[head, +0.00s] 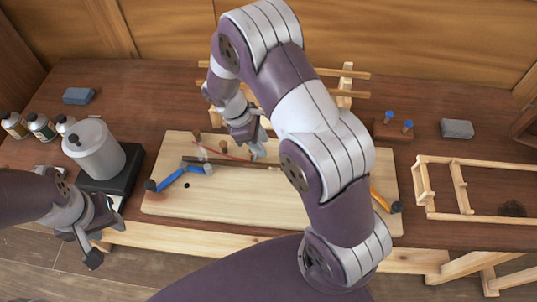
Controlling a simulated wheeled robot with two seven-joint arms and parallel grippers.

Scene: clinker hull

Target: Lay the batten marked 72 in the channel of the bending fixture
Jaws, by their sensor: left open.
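A pale wooden board (215,205), which looks like the bending fixture, lies on the bench. A dark brown strip (225,162) runs across it, with a thin reddish strip (226,152) just behind. I cannot tell which is the channel or a batten. Light wooden sticks (345,73) rest on a rack (345,86) at the back, partly hidden by my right arm. No number 72 is readable. My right gripper (256,150) points down over the board by the strips; its jaws are unclear. My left gripper (104,243) is open and empty at the bench's front left.
Blue-handled tools (172,179) and an orange-handled tool (380,199) lie on the board. A grey pot (95,152) on a dark base and several bottles (40,126) stand left. A wooden frame (455,187) and grey block (457,128) are right.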

